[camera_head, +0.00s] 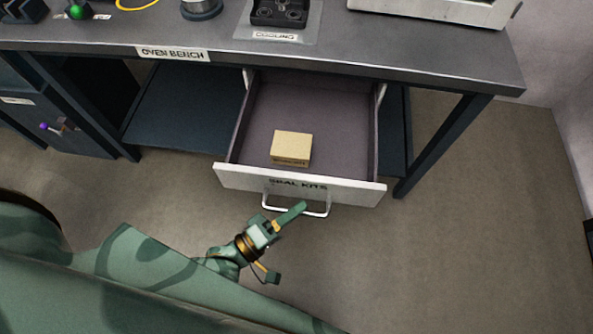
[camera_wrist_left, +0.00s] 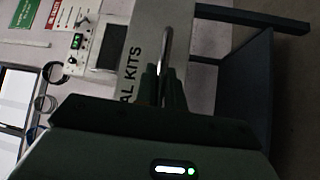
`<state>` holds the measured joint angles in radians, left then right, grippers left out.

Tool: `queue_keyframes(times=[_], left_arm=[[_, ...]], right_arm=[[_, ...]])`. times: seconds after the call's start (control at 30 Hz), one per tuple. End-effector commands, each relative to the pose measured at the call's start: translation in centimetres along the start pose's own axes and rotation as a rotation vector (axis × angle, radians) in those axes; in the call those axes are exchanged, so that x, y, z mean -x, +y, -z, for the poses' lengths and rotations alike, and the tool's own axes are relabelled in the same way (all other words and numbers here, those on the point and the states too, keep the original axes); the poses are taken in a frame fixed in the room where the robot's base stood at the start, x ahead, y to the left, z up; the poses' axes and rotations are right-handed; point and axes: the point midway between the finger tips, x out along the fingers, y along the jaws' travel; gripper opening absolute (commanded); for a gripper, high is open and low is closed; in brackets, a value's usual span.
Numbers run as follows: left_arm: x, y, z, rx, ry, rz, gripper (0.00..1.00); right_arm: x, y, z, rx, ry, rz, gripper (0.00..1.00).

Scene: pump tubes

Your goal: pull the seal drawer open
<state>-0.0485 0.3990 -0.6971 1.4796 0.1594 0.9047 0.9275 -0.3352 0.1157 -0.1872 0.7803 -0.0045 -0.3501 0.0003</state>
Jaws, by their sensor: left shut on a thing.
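The seal drawer (camera_head: 240,178), labelled SEAL KITS, stands well out from under the oven bench, with its inside open to view. A small tan box (camera_head: 291,146) lies inside it. The drawer's metal bar handle (camera_head: 326,208) is on the white front. My left gripper (camera_head: 293,213) is at this handle, its fingers shut on the bar. In the left wrist view the fingers (camera_wrist_left: 165,85) close around the handle (camera_wrist_left: 166,45), beside the drawer front (camera_wrist_left: 140,35). My right gripper is in neither view.
The oven bench (camera_head: 400,62) runs across the top, with a cooling pad (camera_head: 300,34) and a black fixture (camera_head: 279,12) on it. A bench leg (camera_head: 440,147) stands right of the drawer. The floor (camera_head: 480,230) in front and to the right is clear.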

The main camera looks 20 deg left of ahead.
Motion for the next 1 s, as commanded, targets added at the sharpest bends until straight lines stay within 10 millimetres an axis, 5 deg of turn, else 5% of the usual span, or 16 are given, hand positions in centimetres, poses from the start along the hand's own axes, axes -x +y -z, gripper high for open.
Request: queue_keyframes(times=[0.47,0.5,0.57,1.0], left_arm=[[0.52,-0.04,-0.4,0.0,0.0,0.004,0.0],[0.52,-0.04,-0.4,0.0,0.0,0.004,0.16],[0.51,-0.03,-0.4,0.0,0.0,0.004,0.32],[0.42,0.08,-0.39,0.0,0.0,0.001,0.32]], right_arm=[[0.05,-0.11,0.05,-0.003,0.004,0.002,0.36],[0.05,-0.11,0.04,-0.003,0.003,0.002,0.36],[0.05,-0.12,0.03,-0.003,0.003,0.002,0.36],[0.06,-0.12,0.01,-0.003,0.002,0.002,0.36]])
